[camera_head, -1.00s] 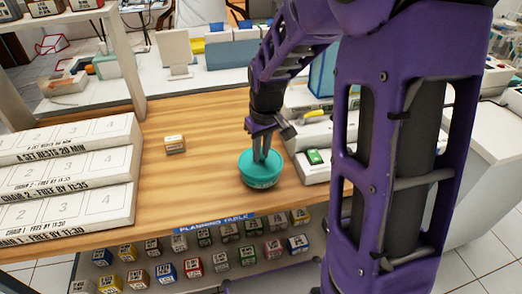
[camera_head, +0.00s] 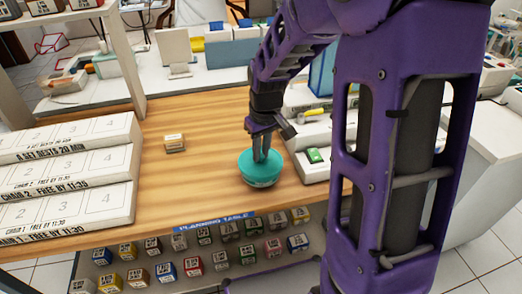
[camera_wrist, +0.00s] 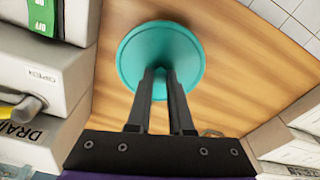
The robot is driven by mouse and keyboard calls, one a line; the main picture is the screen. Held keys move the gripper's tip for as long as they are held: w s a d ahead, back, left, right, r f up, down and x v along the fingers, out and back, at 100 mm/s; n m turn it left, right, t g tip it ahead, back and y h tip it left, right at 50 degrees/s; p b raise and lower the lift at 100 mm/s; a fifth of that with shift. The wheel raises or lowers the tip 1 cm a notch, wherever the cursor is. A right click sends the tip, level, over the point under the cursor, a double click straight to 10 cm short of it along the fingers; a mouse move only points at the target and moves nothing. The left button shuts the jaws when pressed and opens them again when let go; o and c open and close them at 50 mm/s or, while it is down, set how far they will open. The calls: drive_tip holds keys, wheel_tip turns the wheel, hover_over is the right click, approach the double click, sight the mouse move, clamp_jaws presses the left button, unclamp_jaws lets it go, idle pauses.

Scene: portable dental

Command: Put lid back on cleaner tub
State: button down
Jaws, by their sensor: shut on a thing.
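The round teal lid (camera_head: 246,160) sits at the top of the cleaner tub (camera_head: 262,183), which stands on the wooden table. The tub's body is hidden under the lid there, and I cannot tell whether the lid is fully seated.
White labelled trays (camera_head: 70,165) stand at the left of the wooden table (camera_head: 195,195). A small box (camera_head: 174,143) lies between them and the tub. Pale bins with a green tag (camera_head: 314,156) stand close on the right. Several coloured cubes line the front below the table edge.

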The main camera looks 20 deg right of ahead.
idle(0.4)
drive_tip(key=shift+c, duration=1.3)
unclamp_jaws()
drive_tip(key=shift+r, duration=0.1)
drive_tip(key=shift+r+p, duration=2.85)
drive_tip(key=shift+r, duration=0.5)
clamp_jaws()
drive_tip(key=shift+f, duration=0.1)
